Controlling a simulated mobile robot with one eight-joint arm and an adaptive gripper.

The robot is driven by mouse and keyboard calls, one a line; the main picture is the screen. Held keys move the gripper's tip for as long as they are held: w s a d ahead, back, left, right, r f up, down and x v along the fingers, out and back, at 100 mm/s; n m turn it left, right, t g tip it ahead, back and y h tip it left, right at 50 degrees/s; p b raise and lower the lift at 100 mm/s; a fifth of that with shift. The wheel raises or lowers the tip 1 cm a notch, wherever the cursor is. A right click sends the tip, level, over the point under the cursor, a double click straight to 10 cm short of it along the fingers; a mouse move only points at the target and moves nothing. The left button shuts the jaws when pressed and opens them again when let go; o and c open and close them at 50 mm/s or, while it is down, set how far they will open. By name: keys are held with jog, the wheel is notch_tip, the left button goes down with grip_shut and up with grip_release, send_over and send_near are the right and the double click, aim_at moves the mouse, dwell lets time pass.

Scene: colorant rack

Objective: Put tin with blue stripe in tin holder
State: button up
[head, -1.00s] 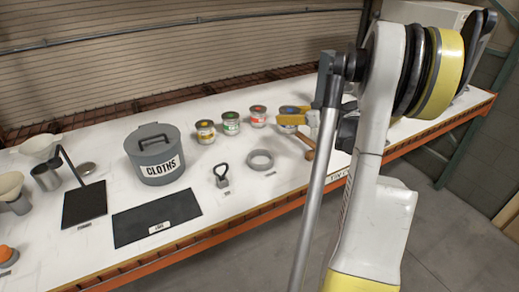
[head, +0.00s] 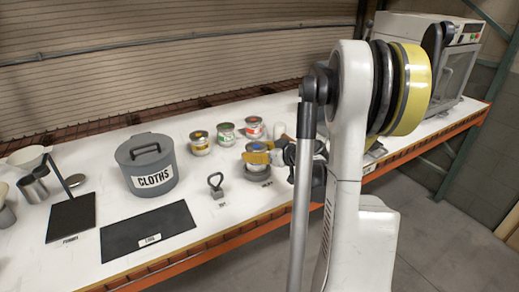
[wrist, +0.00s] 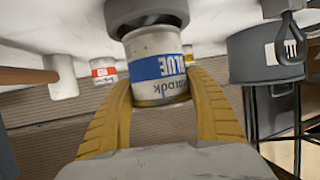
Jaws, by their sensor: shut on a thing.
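The tin with blue stripe (head: 255,166) stands in or just over the tin holder (head: 258,174), a grey ring on the bench. My gripper (head: 258,154) has its yellow fingers shut around the tin. In the wrist view, which is upside down, the tin (wrist: 158,67) shows a blue band lettered BLUE. The fingers of my gripper (wrist: 160,95) press on both its sides. I cannot tell whether the tin rests fully on the holder's floor.
Tins with yellow (head: 200,143), green (head: 226,133) and red (head: 254,128) labels stand behind. A grey CLOTHS bin (head: 147,165), a black mat (head: 148,231) and a small tool with a looped handle (head: 216,186) are to the left. A machine (head: 440,60) stands at the far right.

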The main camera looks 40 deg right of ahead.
jog(key=shift+f+b, duration=0.55)
jog(key=shift+f, duration=0.9)
jog(key=shift+f, duration=0.2)
jog(key=o, duration=1.4)
jog(key=shift+c, duration=0.2)
jog(key=shift+r, duration=0.1)
